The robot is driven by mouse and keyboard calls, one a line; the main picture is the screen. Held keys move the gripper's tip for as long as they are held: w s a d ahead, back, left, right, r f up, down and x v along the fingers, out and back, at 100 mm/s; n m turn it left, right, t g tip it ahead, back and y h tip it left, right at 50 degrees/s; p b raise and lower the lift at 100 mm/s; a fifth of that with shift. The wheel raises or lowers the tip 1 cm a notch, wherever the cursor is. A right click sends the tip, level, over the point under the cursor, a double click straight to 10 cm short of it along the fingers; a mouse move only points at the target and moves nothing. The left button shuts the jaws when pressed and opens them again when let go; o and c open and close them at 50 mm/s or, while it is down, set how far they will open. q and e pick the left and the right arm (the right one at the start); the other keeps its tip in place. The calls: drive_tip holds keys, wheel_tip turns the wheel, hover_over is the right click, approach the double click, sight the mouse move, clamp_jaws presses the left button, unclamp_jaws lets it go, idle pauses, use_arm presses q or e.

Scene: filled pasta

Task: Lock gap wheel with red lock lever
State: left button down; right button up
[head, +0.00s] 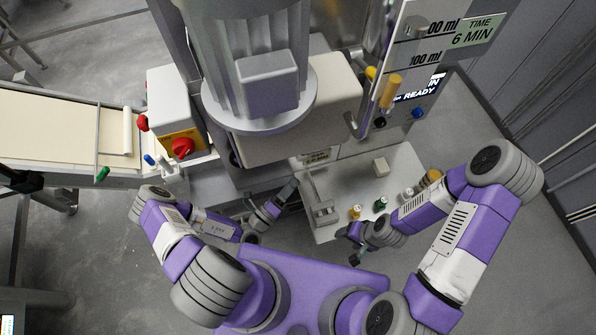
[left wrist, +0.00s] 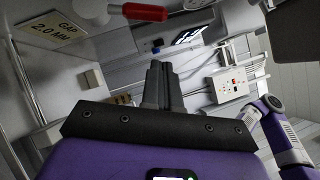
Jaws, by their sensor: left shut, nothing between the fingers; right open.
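A red lever (left wrist: 145,12), which looks like the lock lever, shows at the top edge of the left wrist view. Beside it on the left is a rounded grey part (left wrist: 92,10), cut by the frame edge; it may be the gap wheel. I cannot make out either in the head view. My left gripper (head: 291,186) is shut and empty, under the front of the machine. In the left wrist view its fingers (left wrist: 158,66) point up the picture, below and apart from the red lever. My right gripper (head: 348,246) is open and empty near the small table's front edge.
A "GAP 2.0 MM" sign (left wrist: 58,28) is at upper left in the wrist view. The machine's motor (head: 262,80) stands above. A conveyor (head: 60,130) and a box with a red rotary switch (head: 182,148) are left. A small table (head: 335,185) holds several small items.

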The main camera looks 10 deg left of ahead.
use_arm(q)
drive_tip(key=shift+v, duration=2.6)
drive_tip(key=shift+s, duration=0.15)
